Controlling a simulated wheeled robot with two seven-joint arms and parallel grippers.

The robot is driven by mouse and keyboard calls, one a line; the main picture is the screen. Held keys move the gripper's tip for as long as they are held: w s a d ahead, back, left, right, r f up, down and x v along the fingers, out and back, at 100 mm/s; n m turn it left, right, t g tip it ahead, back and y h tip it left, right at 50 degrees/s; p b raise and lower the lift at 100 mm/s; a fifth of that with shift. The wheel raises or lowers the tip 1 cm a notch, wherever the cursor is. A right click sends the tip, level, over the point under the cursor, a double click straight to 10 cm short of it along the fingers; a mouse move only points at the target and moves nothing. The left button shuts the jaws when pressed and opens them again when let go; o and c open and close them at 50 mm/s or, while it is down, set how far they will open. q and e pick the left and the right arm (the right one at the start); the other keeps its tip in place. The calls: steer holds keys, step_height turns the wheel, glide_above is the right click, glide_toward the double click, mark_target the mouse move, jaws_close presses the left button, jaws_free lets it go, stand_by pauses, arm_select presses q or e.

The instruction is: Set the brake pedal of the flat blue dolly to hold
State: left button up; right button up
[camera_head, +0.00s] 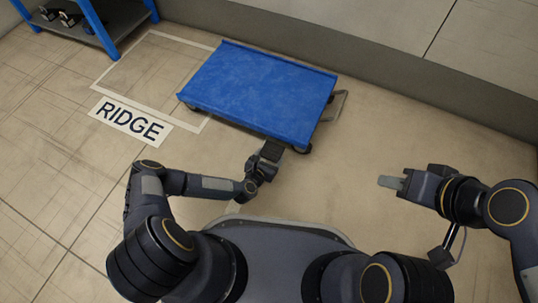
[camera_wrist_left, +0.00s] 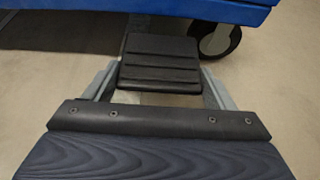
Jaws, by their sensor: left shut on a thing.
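The flat blue dolly (camera_head: 262,88) stands on the floor ahead, its deck empty. Its black ridged brake pedal (camera_wrist_left: 160,62) sticks out below the near edge, close to a caster wheel (camera_wrist_left: 217,40). My left gripper (camera_head: 267,156) is at the dolly's near edge. In the left wrist view its grey fingers (camera_wrist_left: 160,88) lie on either side of the pedal, shut on it. The pedal's top face shows, but I cannot tell whether it is in the hold position. My right gripper (camera_head: 390,182) is away from the dolly over bare floor; its finger gap is not clear.
A white floor outline (camera_head: 150,75) lies left of and partly under the dolly, with a "RIDGE" label (camera_head: 131,119) in front. A blue-framed shelf (camera_head: 90,25) stands upper left. A grey handle (camera_head: 338,108) is at the dolly's right end. A wall (camera_head: 400,70) runs behind.

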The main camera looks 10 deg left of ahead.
arm_select(q)
steer(key=shift+f+t+h, duration=0.4)
steer(key=shift+f+t, duration=0.45)
steer(key=shift+t, duration=0.35)
steer(key=o, duration=1.4)
steer(key=shift+w, duration=0.1)
